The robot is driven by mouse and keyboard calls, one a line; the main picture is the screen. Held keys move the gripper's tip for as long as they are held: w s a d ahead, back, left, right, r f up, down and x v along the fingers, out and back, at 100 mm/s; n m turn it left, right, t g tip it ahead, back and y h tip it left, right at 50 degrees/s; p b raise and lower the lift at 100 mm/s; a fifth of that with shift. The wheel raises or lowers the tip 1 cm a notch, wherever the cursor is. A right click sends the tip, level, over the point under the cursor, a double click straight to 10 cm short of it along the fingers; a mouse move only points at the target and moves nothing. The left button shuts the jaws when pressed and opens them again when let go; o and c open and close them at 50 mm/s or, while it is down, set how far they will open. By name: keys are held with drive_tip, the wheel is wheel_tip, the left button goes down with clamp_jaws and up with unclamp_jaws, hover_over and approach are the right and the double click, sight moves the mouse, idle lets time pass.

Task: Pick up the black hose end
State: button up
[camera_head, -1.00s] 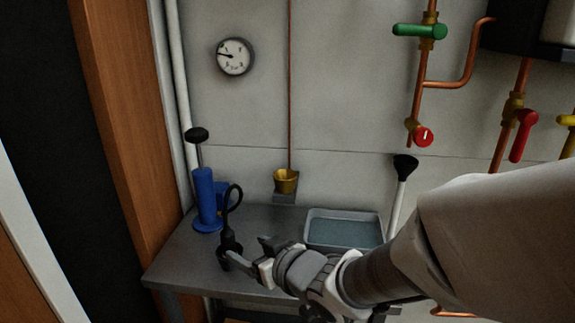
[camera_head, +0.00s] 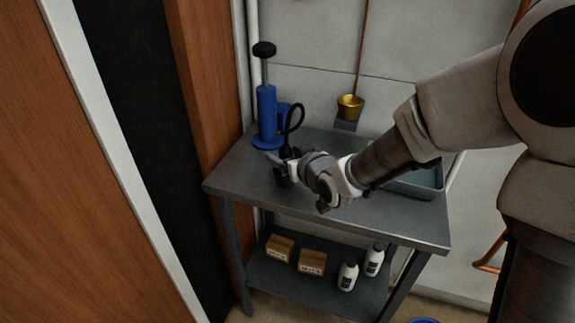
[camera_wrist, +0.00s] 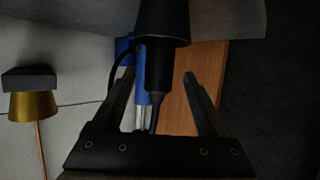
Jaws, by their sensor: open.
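The black hose end (camera_head: 284,179) stands on the metal bench, with its black hose (camera_head: 297,114) looping up towards the blue hand pump (camera_head: 267,112). My gripper (camera_head: 284,163) is right at it, partly covering it in the head view. In the wrist view, my gripper (camera_wrist: 158,75) is open, one finger on each side of the hose end (camera_wrist: 163,22). Its thick dark part is at the top and narrows down between the fingers. A gap shows on both sides. The blue pump (camera_wrist: 140,75) shows behind it.
The bench (camera_head: 235,178) has a grey tray (camera_head: 425,193) at right, partly behind my arm. A brass cup (camera_head: 350,106) hangs on the wall behind. The lower shelf holds boxes (camera_head: 312,262) and white bottles (camera_head: 348,275). A wooden post (camera_head: 205,80) stands close at left.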

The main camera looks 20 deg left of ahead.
drive_tip(key=x, duration=0.4)
drive_tip(key=shift+f+b, duration=0.1)
drive_tip(key=shift+b, duration=0.2)
drive_tip(key=shift+d, duration=0.1)
clamp_jaws()
